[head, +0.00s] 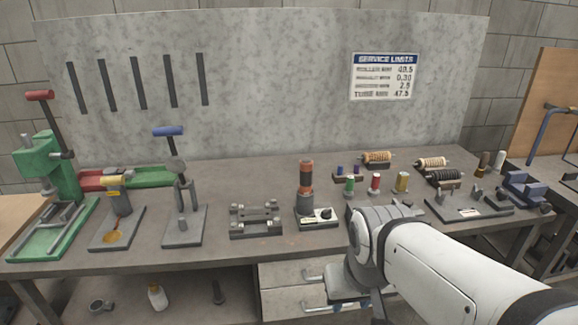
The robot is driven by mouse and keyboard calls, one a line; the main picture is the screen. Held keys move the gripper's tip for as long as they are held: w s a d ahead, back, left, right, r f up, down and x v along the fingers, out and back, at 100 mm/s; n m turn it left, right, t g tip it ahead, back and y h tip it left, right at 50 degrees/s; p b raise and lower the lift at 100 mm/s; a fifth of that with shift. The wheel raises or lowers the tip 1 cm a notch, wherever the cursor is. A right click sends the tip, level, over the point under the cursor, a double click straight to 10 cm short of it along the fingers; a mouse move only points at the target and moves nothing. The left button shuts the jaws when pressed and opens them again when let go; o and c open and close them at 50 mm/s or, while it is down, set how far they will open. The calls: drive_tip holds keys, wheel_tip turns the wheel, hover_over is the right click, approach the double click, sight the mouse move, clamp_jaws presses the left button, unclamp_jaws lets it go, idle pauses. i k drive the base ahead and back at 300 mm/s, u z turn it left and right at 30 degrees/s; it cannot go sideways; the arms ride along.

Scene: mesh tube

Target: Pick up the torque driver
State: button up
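What looks like the torque driver (306,176), an upright tool with an orange and dark banded handle, stands at the middle of the workbench (275,165). Its lower end meets a small grey base unit with a dial (318,218); I cannot tell how it is seated. My white arm reaches in from the lower right. My gripper (350,284) is at the arm's end, low in front of the bench edge, below and right of the driver and apart from it.
Left are a green press (50,175), a yellow-topped fixture (117,205) and a blue-handled press (180,200). A low metal fixture (256,220) stands just left of the driver. Small coloured spools (375,184) and coils (432,163) lie right. Drawers are below.

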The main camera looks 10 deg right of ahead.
sight(306, 164)
drive_tip(key=i, duration=0.85)
drive_tip(key=u, duration=0.05)
